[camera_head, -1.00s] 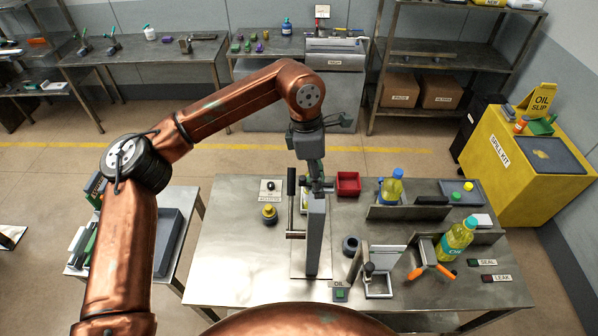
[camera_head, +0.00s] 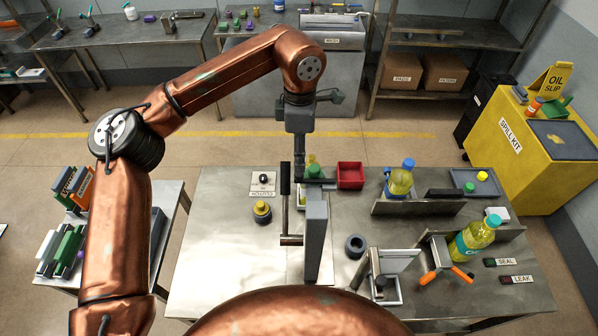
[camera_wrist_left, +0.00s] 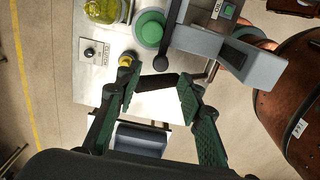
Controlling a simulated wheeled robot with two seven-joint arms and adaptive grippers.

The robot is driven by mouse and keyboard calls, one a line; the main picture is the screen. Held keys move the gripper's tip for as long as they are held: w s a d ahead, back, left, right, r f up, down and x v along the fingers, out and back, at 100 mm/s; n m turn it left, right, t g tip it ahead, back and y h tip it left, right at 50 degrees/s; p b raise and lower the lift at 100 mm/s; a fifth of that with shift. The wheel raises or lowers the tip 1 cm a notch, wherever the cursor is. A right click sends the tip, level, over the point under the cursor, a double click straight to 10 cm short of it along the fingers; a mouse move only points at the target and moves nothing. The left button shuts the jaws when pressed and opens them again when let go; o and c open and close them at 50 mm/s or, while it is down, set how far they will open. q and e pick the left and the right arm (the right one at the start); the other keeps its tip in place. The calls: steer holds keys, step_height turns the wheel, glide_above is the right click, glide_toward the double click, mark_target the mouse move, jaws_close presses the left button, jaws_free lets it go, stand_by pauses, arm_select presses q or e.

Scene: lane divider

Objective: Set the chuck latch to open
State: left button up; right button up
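My left gripper (camera_head: 301,178) hangs beside the top of the upright grey column (camera_head: 315,235) on the steel table. In the left wrist view its green fingers (camera_wrist_left: 160,84) are apart, with a black handle bar in the gap; I see no firm grip. In the head view an upright black handle (camera_head: 285,179) stands just left of the gripper. A small plate with a black knob (camera_head: 263,180) lies left of it; the plate also shows in the left wrist view (camera_wrist_left: 93,53). Its lettering is too small to read surely, and I cannot tell which part is the chuck latch. My right gripper is out of view.
A yellow-and-black knob (camera_head: 262,212) stands left of the column. A red bin (camera_head: 350,175) is behind it, and a dark ring (camera_head: 355,246) is to its right. Bottles (camera_head: 399,182) stand farther right. The table's left part is mostly clear.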

arm_select(q)
steer(key=shift+f, duration=0.5)
steer(key=shift+s+a+f+p, duration=0.1)
steer(key=shift+f+p, duration=0.75)
steer(key=shift+f, duration=2.35)
steer(key=shift+c, duration=0.2)
jaws_close()
